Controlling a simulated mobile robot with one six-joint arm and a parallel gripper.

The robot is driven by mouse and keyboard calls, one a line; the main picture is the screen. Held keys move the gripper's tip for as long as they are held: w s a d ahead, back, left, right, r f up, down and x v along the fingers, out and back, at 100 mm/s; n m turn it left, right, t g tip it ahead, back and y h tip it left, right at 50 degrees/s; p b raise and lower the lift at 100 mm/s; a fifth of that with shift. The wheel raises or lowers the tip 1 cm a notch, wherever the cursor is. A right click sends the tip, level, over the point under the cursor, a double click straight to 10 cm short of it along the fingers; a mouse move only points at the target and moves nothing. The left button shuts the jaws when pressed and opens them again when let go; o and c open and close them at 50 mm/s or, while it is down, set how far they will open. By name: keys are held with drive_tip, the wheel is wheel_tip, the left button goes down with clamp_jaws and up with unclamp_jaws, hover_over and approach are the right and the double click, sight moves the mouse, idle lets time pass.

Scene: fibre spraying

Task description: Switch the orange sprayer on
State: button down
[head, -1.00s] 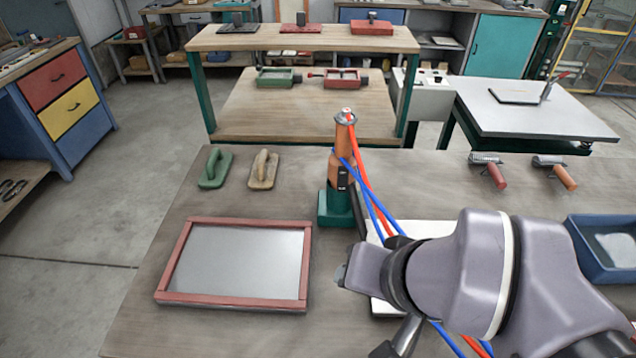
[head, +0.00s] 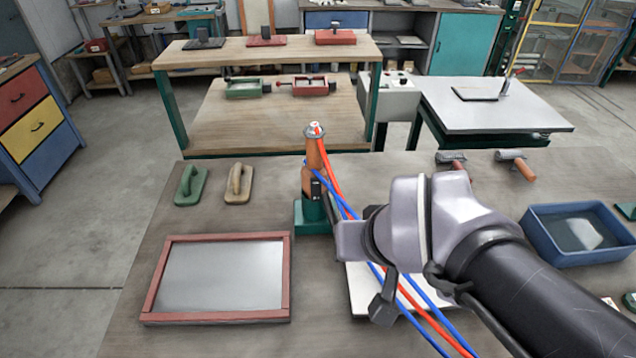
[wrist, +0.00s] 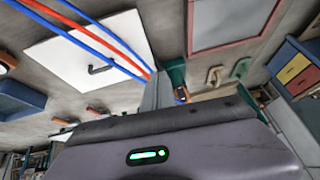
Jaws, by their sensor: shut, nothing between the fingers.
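The orange sprayer (head: 307,180) stands upright in a green stand (head: 312,218) on the workbench in the head view, with a silver nozzle on top. A small black part (head: 316,188) is on its right side, facing my arm. Red and blue hoses (head: 345,205) run from it toward the front right. My gripper (head: 328,206) is shut and empty, with its dark tip close beside the sprayer's right lower side. I cannot tell whether it touches. In the wrist view the green stand (wrist: 175,72) shows just past my grey fingers (wrist: 158,92), which hide most of the sprayer.
A red-framed panel (head: 285,280) lies front left. A white board (head: 358,300) lies under the hoses. A blue tray (head: 545,252) is at the right.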

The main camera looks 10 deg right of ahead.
sight(316, 190)
drive_tip(key=w+d+r+n+h+p, duration=0.1)
drive_tip(key=w+d+r+n+p, duration=0.1)
drive_tip(key=w+d+n+p, duration=0.25)
drive_tip(key=w+d+r+n+p, duration=0.2)
drive_tip(key=w+n+p, duration=0.2)
drive_tip(key=w+p, duration=0.25)
drive_tip(key=w+a+f+n+y+p, duration=0.2)
drive_tip(key=a+f+n+y+p, duration=0.2)
drive_tip(key=n+p, duration=0.4)
wheel_tip(316, 190, down, 3)
drive_tip(key=shift+w+a+r, duration=0.15)
drive_tip(key=shift+w+a, duration=0.15)
drive_tip(key=shift+a, duration=0.25)
drive_tip(key=shift+n, duration=0.25)
drive_tip(key=w+a+f, duration=0.2)
drive_tip(key=w+f, duration=0.6)
drive_tip(key=w, duration=0.1)
drive_tip(key=shift+f, duration=0.4)
